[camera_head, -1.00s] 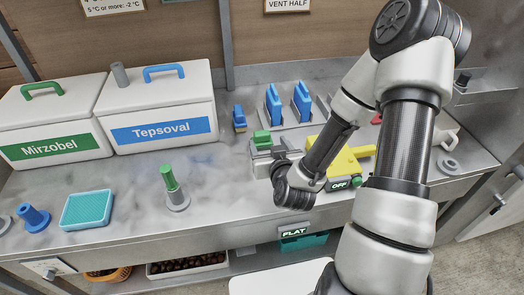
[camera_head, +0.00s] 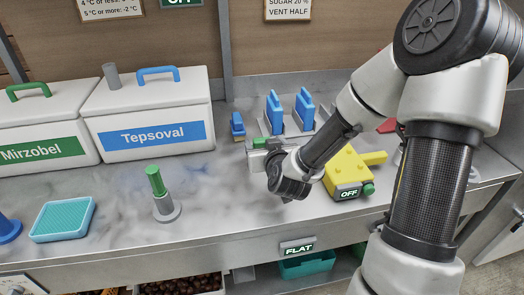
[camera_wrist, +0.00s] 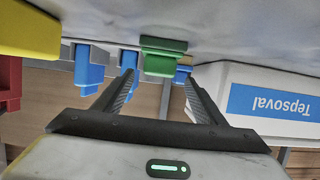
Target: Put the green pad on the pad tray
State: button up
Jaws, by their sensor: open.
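A green block (camera_head: 275,149), which looks like the green pad, sits among grey fittings at the middle of the counter, partly hidden behind my wrist. In the wrist view, which is upside down, the green block (camera_wrist: 163,57) lies ahead, between and beyond my fingertips, apart from them. My gripper (camera_wrist: 160,78) is open and empty.
A green-topped peg (camera_head: 157,182) on a round grey base stands between the tray and my arm. Two white lidded boxes (camera_head: 40,120) (camera_head: 150,105) stand behind. A yellow device (camera_head: 352,165) marked OFF is right of my wrist. Blue upright pieces (camera_head: 273,110) stand behind.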

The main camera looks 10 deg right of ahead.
aim_at(263, 142)
jog(key=x, duration=0.4)
jog(key=shift+w+d+f+b, duration=0.1)
jog(key=shift+w+f+b, duration=0.15)
jog(key=shift+f+b, duration=0.15)
jog(key=shift+r, duration=0.1)
jog(key=c, duration=1.2)
